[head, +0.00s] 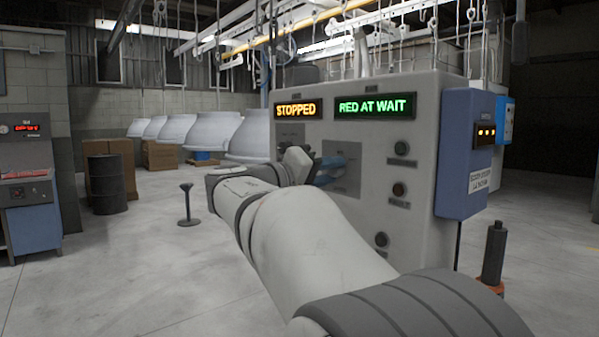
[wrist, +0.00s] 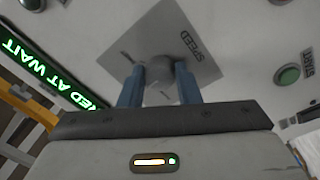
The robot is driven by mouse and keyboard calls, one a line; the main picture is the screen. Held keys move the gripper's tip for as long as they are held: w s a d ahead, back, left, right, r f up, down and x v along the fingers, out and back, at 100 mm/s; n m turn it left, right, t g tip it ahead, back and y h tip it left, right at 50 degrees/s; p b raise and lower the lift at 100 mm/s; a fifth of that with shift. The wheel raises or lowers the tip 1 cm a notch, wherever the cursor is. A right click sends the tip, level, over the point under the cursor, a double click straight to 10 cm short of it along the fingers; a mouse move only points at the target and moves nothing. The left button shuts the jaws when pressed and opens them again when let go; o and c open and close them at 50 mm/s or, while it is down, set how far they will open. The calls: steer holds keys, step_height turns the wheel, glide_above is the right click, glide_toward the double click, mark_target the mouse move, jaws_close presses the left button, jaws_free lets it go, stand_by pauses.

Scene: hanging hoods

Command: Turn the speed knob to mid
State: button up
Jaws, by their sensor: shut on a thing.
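The grey speed knob (wrist: 159,66) sits on a grey square plate (wrist: 205,68) marked SPEED, in the wrist view. The two blue fingers of my gripper (wrist: 160,77) are at either side of the knob, shut on it. The knob's pointer and any speed marks cannot be read. In the head view my gripper (head: 327,168) reaches the plate (head: 348,184) on the front of the white control cabinet (head: 425,222). My arm and gripper hide the knob there.
Lit signs read STOPPED (head: 298,110) and RED AT WAIT (head: 375,106). A green button (head: 402,148), a red button (head: 399,189) and a dark round control (head: 381,240) are right of my arm. White hoods (head: 205,130) hang at left. Floor is clear around a black post (head: 187,205).

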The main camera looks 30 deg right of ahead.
steer(key=o, duration=1)
steer(key=shift+a, duration=0.1)
steer(key=a, duration=0.7)
steer(key=shift+s+a+f, duration=0.15)
steer(key=shift+a, duration=0.15)
